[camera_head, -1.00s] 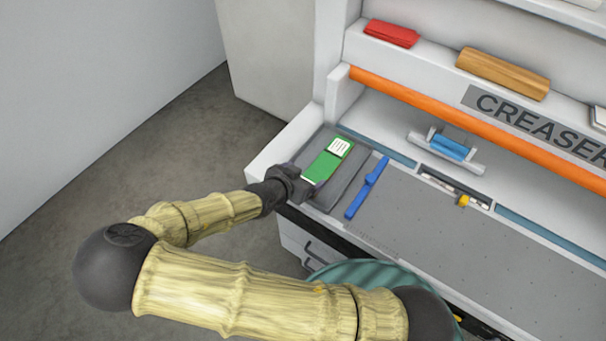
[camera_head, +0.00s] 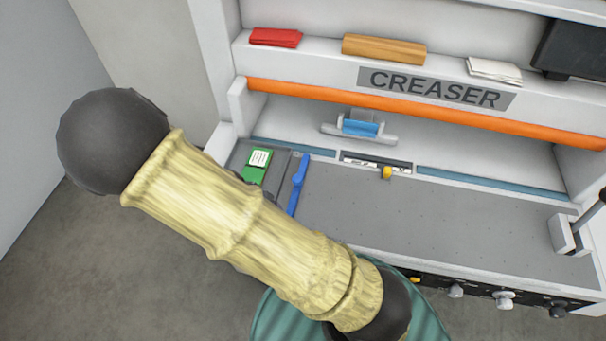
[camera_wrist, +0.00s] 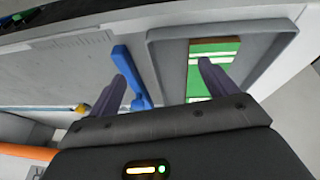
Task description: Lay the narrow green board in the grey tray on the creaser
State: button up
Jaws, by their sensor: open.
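The narrow green board (camera_head: 254,174) with a white label lies in the grey tray (camera_head: 278,167) at the left end of the creaser's bed. In the wrist view the board (camera_wrist: 198,78) shows white stripes and appears flat inside the tray's raised rim (camera_wrist: 276,46). My gripper (camera_wrist: 162,70) is open and empty, its two dark fingers apart. One finger overlaps the board in that view; the gap between the fingers is over the tray's side. In the head view my arm hides my gripper and the near part of the tray.
A blue tool (camera_head: 298,184) lies right beside the tray. The grey bed (camera_head: 420,220) to the right is mostly clear. An orange bar (camera_head: 420,114) spans the creaser (camera_head: 440,88) above it. A red item (camera_head: 275,37), wooden block (camera_head: 384,49) and white stack (camera_head: 494,70) sit on the shelf.

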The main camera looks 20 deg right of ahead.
jog(key=s+d+r+n+y, duration=0.1)
jog(key=s+d+r+n, duration=0.1)
jog(key=d+r, duration=0.3)
jog(key=s+d+r+n+y, duration=0.2)
jog(key=d+r, duration=0.3)
jog(key=r, duration=0.6)
jog(key=shift+s+d+n, duration=0.2)
jog(key=shift+s+n, duration=0.6)
jog(key=shift+s, duration=0.05)
